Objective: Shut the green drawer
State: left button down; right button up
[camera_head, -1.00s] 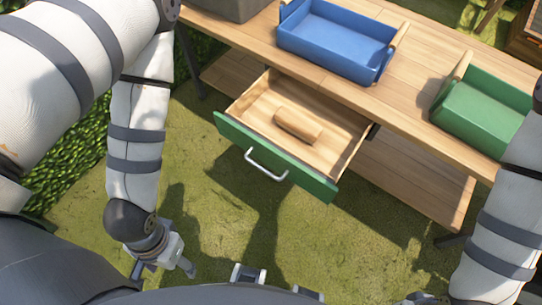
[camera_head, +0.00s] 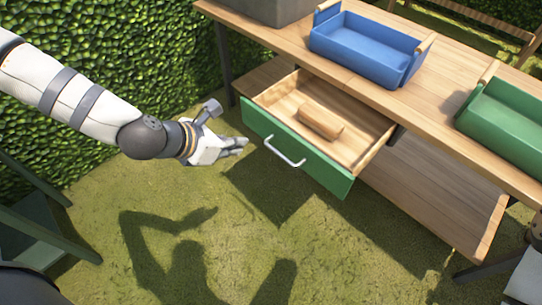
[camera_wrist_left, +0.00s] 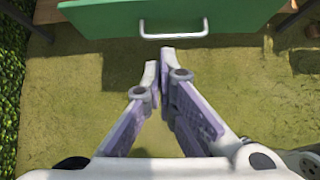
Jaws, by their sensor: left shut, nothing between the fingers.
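The green drawer (camera_head: 299,151) is pulled out from under the wooden table, with its green front facing me and a silver handle (camera_head: 285,151) on it. A wooden block (camera_head: 320,122) lies inside the drawer. My left gripper (camera_head: 243,145) is shut and empty, just left of the drawer front and apart from it. In the left wrist view the gripper (camera_wrist_left: 158,70) points toward the drawer front (camera_wrist_left: 170,14), with the handle (camera_wrist_left: 174,31) just beyond the fingertips. My right gripper is out of view; only part of my right arm shows at the lower right edge.
A blue tray (camera_head: 352,62) and a green tray (camera_head: 500,124) stand on the wooden table (camera_head: 437,88), along with a grey container (camera_head: 275,8). A lower shelf (camera_head: 430,195) sits below. A hedge (camera_head: 120,50) grows behind on the left. The grass before the drawer is clear.

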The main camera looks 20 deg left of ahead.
pick_arm(q)
jog(key=b, duration=0.3)
send_near(280, 135)
notch_tip(280, 135, down, 3)
jog(key=s, duration=0.1)
jog(key=shift+n, duration=0.3)
jog(key=w, duration=0.2)
jog(key=w+d, duration=0.1)
jog(key=w, duration=0.1)
jog(key=shift+f, duration=0.15)
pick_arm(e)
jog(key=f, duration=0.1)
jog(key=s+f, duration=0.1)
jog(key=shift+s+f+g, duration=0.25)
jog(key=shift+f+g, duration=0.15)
